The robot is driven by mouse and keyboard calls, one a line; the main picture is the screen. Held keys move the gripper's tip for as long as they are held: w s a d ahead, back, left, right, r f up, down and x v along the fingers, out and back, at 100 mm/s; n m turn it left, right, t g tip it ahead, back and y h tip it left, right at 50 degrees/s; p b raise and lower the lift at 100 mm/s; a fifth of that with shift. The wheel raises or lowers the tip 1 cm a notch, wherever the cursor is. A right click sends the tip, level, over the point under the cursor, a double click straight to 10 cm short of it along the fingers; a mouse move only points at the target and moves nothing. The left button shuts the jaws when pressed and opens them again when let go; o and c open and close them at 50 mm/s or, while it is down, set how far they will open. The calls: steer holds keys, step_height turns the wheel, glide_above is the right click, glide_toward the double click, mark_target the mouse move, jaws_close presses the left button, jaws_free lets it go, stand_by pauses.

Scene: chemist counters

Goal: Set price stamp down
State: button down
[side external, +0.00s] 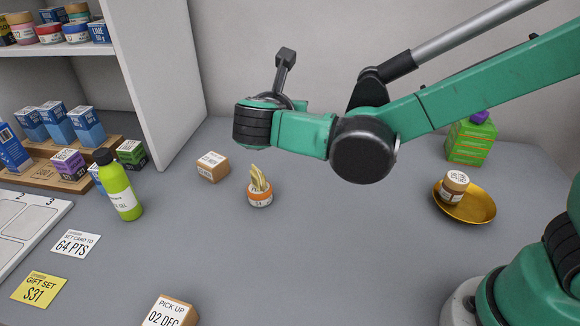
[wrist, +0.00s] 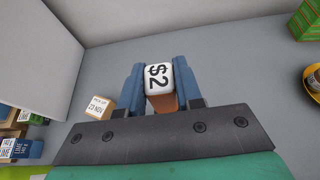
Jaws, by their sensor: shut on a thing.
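The price stamp (wrist: 159,82) shows in the wrist view as a block with a white end marked "$2" and an orange-brown body below. My gripper (wrist: 160,72) is shut on it, with one blue finger on each side. The stamp's lower end is hidden behind my gripper's dark plate, so I cannot tell whether it touches the counter. In the side view my wrist is above the counter, and the fingers and stamp are hidden behind it.
An orange-and-white jar (side external: 260,199) with yellow pieces stands below my wrist in the side view. A small tan box (side external: 212,168) is left of it. A green bottle (side external: 122,193) stands left. A gold dish (side external: 475,210) holds a jar.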

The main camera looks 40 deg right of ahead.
step_height(320, 180, up, 5)
steer(key=shift+r, duration=0.1)
steer(key=w+a+n+t+y, duration=0.15)
steer(key=a+n+y, duration=0.35)
steer(key=a, duration=0.9)
steer(key=w+a+n+t+y, duration=0.1)
steer(key=a+n+t+y, duration=0.3)
steer(key=a, duration=0.9)
steer(key=shift+g+y, duration=0.3)
steer(key=shift+g, duration=0.45)
steer(key=shift+s+a+f, duration=0.1)
steer(key=shift+a+f, duration=0.05)
steer(key=shift+f, duration=4.65)
steer(key=shift+s+a+f, duration=0.1)
steer(key=shift+a+f, duration=0.05)
steer(key=shift+f, duration=4.65)
steer(key=shift+f, duration=0.1)
steer(key=c, duration=0.6)
jaws_free()
